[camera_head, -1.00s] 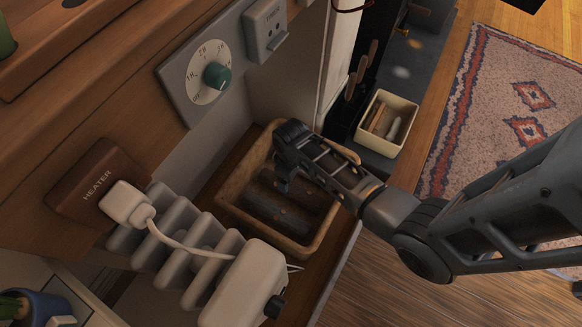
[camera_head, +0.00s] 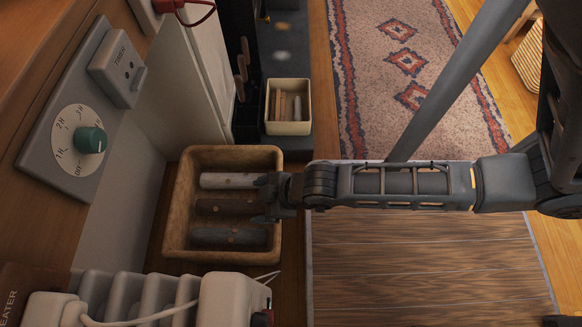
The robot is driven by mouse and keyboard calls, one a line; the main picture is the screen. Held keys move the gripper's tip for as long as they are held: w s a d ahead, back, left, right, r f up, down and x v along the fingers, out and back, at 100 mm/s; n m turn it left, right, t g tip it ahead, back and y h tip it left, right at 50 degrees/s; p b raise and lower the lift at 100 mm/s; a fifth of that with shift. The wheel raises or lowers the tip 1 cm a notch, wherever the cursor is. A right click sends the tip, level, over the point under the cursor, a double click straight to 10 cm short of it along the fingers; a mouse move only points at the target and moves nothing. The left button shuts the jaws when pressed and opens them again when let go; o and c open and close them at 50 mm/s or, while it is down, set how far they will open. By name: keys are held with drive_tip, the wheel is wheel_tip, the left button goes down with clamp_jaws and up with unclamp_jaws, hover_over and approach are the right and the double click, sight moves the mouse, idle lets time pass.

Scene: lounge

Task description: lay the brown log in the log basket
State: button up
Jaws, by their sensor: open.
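The log basket (camera_head: 175,210) is a tan, open-topped box beside the wall, left of my arm. In it three logs lie side by side. The brown log (camera_head: 222,207) is in the middle, between a pale whitish log (camera_head: 228,181) and a grey-blue log (camera_head: 225,237). My gripper (camera_head: 264,199) is open at the basket's right side, over the right end of the brown log. It hides that end, and I cannot tell whether it touches the log.
A small cream box (camera_head: 288,128) with thin sticks stands behind the basket. A timer panel (camera_head: 78,140) is on the left. Wooden floor and a patterned rug (camera_head: 400,80) lie to the right.

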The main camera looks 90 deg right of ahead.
drive_tip(key=s+a+r+t, duration=0.2)
drive_tip(key=r, duration=0.7)
drive_tip(key=s+a+r+t+y, duration=0.1)
drive_tip(key=s+a+r+t, duration=0.1)
drive_tip(key=r, duration=0.7)
drive_tip(key=s+a+r+t, duration=0.2)
drive_tip(key=s+r+t, duration=0.1)
drive_tip(key=r, duration=0.7)
drive_tip(key=shift+a+y, duration=0.15)
drive_tip(key=shift+y, duration=0.15)
drive_tip(key=shift+s+r, duration=0.1)
